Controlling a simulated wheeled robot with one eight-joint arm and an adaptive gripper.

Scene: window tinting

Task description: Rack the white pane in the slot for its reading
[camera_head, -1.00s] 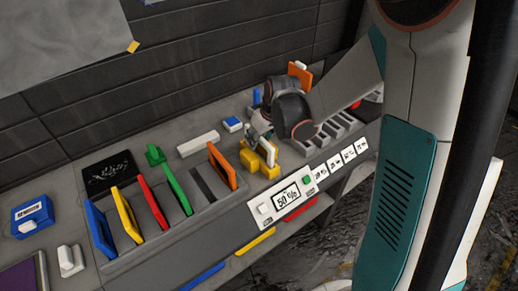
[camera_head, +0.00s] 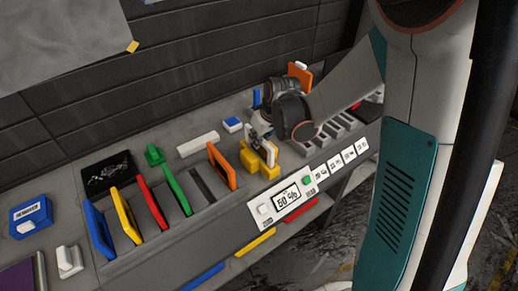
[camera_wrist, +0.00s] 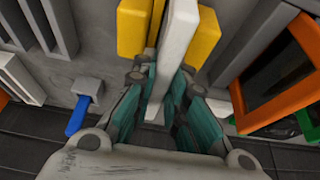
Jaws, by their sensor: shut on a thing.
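The white pane (camera_head: 270,153) stands upright at the yellow gauge (camera_head: 255,165), just behind the percent display (camera_head: 287,198), which appears to read 50 %. My gripper (camera_head: 262,138) is shut on the pane's upper part. In the wrist view the white pane (camera_wrist: 178,40) runs between my fingers (camera_wrist: 168,100), with yellow gauge blocks (camera_wrist: 133,28) on both sides of it. I cannot tell whether its lower edge is still seated. A row of grey slots (camera_head: 340,127) with small percent labels (camera_head: 334,165) lies to the right, partly hidden by my arm.
Left of the gauge, a grey rack holds blue (camera_head: 99,229), yellow (camera_head: 126,215), red (camera_head: 152,202), green (camera_head: 177,190) and orange (camera_head: 222,167) panes. Another orange piece (camera_head: 301,76) stands behind my wrist. A white block (camera_head: 198,144) and blue-topped block (camera_head: 232,124) lie on the bench.

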